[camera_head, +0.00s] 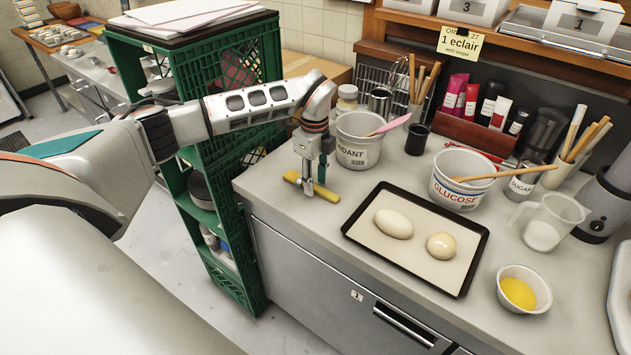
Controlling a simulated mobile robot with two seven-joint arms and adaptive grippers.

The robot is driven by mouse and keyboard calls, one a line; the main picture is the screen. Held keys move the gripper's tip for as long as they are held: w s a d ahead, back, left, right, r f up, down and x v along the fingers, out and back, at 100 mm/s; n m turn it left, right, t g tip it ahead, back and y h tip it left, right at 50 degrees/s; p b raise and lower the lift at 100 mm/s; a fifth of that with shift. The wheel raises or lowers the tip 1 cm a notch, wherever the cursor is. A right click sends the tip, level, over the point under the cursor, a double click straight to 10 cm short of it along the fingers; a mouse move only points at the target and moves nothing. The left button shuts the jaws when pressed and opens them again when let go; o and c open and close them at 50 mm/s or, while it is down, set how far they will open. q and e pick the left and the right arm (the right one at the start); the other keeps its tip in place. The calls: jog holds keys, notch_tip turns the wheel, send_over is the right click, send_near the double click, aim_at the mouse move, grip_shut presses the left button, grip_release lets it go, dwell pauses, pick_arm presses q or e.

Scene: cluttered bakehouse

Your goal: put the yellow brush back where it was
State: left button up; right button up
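The yellow brush (328,193) is at the left end of the counter, lying level and crosswise under my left gripper. My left gripper (314,182) points straight down, its fingertips close on either side of the brush, and it looks shut on it. The brush is at or just above the countertop; I cannot tell whether it touches. The fingers hide its middle. My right gripper is not in view.
The FONDANT tub (359,140) with a pink spatula stands just behind and right of the brush. A dark baking tray (363,238) with dough pieces lies to the right. The GLUCOSE tub (460,180) and a bowl (524,289) stand farther right. A green crate stack (262,50) stands left of the counter.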

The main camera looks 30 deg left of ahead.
aim_at(315, 186)
pick_arm(q)
notch_tip(315, 186, up, 12)
jog(key=b, duration=0.1)
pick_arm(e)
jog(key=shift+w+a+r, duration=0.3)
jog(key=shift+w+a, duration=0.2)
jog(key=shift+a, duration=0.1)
pick_arm(q)
jog(key=shift+a+f, duration=0.15)
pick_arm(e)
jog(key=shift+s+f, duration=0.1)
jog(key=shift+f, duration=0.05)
